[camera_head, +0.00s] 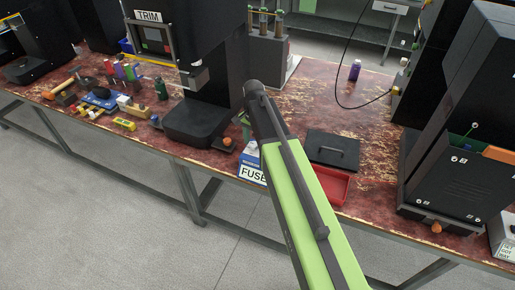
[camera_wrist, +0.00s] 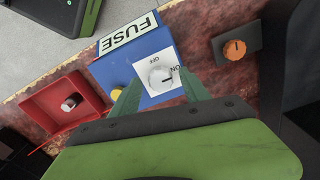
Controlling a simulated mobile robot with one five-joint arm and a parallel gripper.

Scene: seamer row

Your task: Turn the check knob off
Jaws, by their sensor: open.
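A blue box labelled FUSE (camera_wrist: 128,33) stands on the worktop. Its white plate carries a pale round knob (camera_wrist: 160,77) with OFF and ON marks; the knob's dark mark appears to face the ON side. No label reading "check" is legible. My gripper (camera_wrist: 160,87) is open, its green fingers on either side of the knob in the wrist view; whether they touch it I cannot tell. In the head view the blue box (camera_head: 249,157) is partly hidden behind my arm, and the knob and fingertips are not clear.
A red tray (camera_head: 347,190) with a black lid (camera_head: 333,149) lies right of the box. An orange knob (camera_wrist: 235,50) on a dark base is close to the box. The TRIM machine (camera_head: 148,16) stands left, a dark machine (camera_head: 450,185) right. Tools (camera_head: 97,98) clutter the left worktop.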

